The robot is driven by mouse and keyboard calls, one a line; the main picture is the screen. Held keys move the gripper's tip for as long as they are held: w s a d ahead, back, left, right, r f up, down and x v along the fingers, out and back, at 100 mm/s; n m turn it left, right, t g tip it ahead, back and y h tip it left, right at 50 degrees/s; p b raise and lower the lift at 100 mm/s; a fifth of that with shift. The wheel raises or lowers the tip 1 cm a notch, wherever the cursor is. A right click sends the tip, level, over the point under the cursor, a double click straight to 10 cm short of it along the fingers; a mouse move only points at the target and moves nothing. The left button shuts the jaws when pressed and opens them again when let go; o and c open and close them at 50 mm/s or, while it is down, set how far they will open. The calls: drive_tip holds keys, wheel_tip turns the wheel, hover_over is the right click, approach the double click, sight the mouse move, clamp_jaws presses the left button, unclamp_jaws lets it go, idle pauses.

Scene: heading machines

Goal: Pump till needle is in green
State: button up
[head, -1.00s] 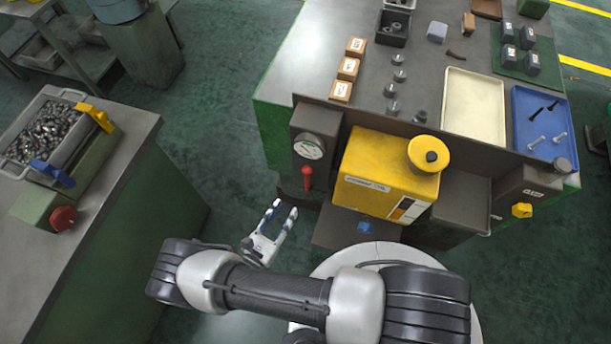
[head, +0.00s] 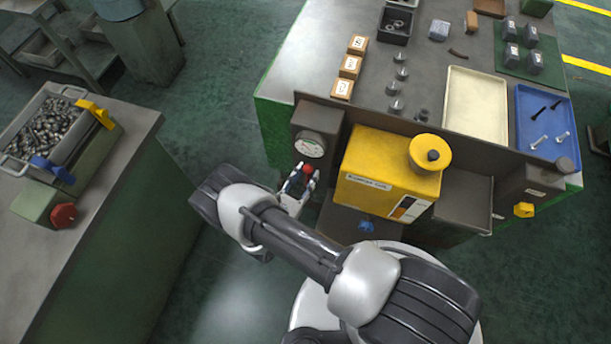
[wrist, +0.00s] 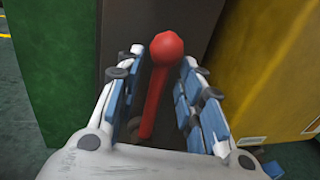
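The pump lever is a red rod with a round knob; in the wrist view the red lever (wrist: 156,92) stands between the two fingers of my gripper (wrist: 163,62). The fingers are apart, with a gap showing at the right of the rod, so the gripper looks open around it. In the head view my gripper (head: 302,182) is at the front of the machine, with the red knob between its fingertips. The round white gauge (head: 310,146) sits on a dark box just above. Its needle and green zone are too small to read.
A yellow box with a round cap (head: 385,170) stands close at the right of the lever. The green bench side is at the left in the wrist view (wrist: 50,60). A second bench (head: 130,130) with a bin of metal parts is further left, with floor between.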

drive_tip(key=shift+c, duration=0.3)
clamp_jaws()
drive_tip(key=shift+s+a, duration=0.1)
